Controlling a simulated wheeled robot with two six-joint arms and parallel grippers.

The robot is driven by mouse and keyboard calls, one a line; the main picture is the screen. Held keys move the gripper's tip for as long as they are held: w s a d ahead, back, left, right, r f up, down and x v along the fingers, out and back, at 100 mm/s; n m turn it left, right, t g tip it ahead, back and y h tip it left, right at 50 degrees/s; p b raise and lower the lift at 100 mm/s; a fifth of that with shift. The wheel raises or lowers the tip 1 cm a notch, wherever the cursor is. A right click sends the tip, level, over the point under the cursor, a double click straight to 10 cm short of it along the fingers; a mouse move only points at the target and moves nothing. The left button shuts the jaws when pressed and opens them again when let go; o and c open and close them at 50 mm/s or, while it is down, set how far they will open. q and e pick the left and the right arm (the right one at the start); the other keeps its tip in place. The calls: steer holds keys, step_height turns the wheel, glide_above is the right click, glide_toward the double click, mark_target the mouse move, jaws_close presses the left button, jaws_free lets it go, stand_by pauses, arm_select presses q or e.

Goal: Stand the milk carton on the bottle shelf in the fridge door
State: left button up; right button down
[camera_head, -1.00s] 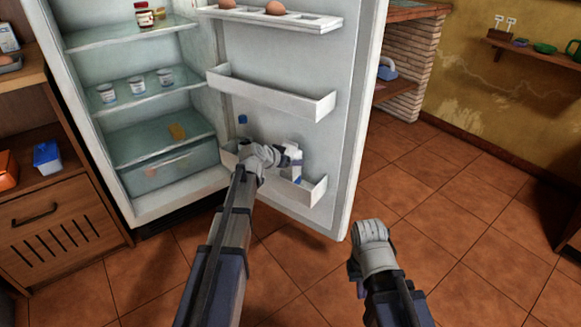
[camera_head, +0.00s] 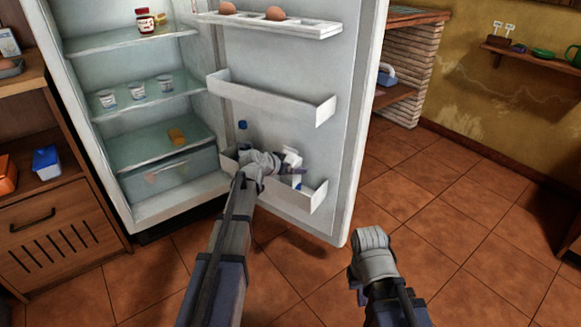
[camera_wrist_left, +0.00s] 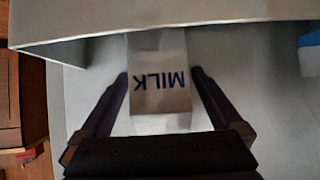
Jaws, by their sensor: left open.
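The white milk carton (camera_head: 292,157) is at the bottle shelf (camera_head: 313,197), the lowest shelf of the open fridge door. It looks upright, with its lower part hidden behind the shelf's front wall. My left gripper (camera_head: 291,170) is at the carton, in front of the door. In the left wrist view the carton (camera_wrist_left: 160,85) shows upside-down MILK lettering, between the two spread fingers of my open left gripper (camera_wrist_left: 160,85). Gaps show on both sides of it. My right gripper (camera_head: 372,255) is low over the floor, away from the door; its fingers are not clear.
An empty middle door shelf (camera_head: 275,98) is above, and an egg rack (camera_head: 285,25) is higher. The fridge interior is to the left. The tiled floor to the right is clear.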

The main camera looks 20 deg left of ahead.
arm_select(q)
steer(key=p+v, duration=0.6)
steer(key=v, duration=0.6)
steer(key=shift+r+p, duration=0.15)
steer(key=shift+p, duration=0.15)
steer(key=s+d+f+m+g, duration=0.1)
steer(key=s+d+f+g, duration=0.15)
steer(key=d, duration=0.25)
steer(key=s+d+f+g, duration=0.1)
steer(key=s+d+f, duration=0.15)
steer(key=d, duration=0.25)
steer(key=s+d+f+g+y, duration=0.2)
steer(key=s+d, duration=0.3)
steer(key=s, duration=0.6)
steer(key=s+d+f+n+g+y, duration=0.1)
steer(key=s+d+g, duration=0.4)
steer(key=s, duration=0.5)
steer(key=shift+s+f+y, duration=0.4)
steer(key=shift+f+y, duration=0.35)
steer(key=shift+y, duration=0.35)
